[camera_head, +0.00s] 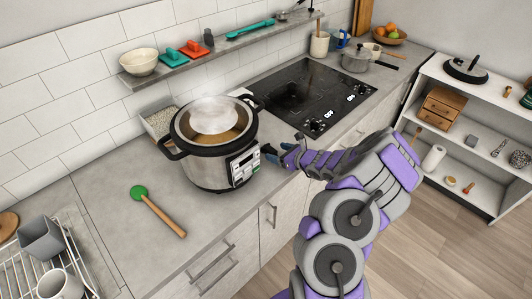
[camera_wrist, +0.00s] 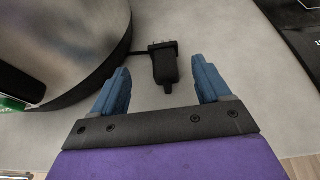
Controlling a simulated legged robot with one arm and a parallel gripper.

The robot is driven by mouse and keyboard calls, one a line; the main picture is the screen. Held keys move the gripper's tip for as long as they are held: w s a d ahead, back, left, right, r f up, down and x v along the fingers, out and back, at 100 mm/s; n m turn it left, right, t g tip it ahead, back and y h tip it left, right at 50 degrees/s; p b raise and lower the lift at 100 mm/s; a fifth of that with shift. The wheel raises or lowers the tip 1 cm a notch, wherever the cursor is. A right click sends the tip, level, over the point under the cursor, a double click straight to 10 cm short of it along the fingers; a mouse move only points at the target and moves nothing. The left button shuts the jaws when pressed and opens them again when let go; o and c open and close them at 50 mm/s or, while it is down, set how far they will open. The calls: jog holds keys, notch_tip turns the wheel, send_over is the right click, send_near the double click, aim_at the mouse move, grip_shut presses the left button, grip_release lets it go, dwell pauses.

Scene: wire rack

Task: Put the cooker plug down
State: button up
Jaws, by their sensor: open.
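The cooker plug (camera_wrist: 164,66) is black and lies on the grey counter in the wrist view, with its prongs pointing away from my gripper. A black cord runs from its left side towards the cooker. My gripper (camera_wrist: 162,85) is open, with one blue finger on each side of the plug's near end and a gap to both. In the head view my gripper (camera_head: 274,152) is low over the counter at the cooker's right; the plug cannot be made out there. The cooker (camera_head: 213,146) is silver and black, with its lid off and steam above it.
A black cooktop (camera_head: 305,95) lies right of the cooker. A green-headed spatula (camera_head: 157,209) lies on the counter at the front left. A wall shelf (camera_head: 170,79) runs behind. The counter between spatula and cooker is clear.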

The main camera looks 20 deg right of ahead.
aim_at(270, 149)
jog(key=shift+w+d+f, duration=0.35)
jog(key=shift+w+d, duration=0.05)
jog(key=shift+w, duration=0.1)
jog(key=shift+w+d+f, duration=0.1)
jog(key=shift+w+f, duration=0.05)
jog(key=shift+w, duration=0.1)
jog(key=w+a, duration=0.1)
jog(key=w+a+f+b, duration=0.1)
jog(key=w+a, duration=0.1)
jog(key=w, duration=0.1)
jog(key=shift+a+f+b, duration=0.1)
jog(key=shift+f+b, duration=0.15)
jog(key=shift+b, duration=0.05)
jog(key=shift+d, duration=0.4)
jog(key=shift+c, duration=0.2)
jog(key=shift+d+f, duration=0.1)
jog(key=shift+d, duration=0.1)
jog(key=c, duration=0.3)
jog(key=shift+a, duration=0.35)
jog(key=c, duration=0.9)
jog(key=shift+d, duration=0.1)
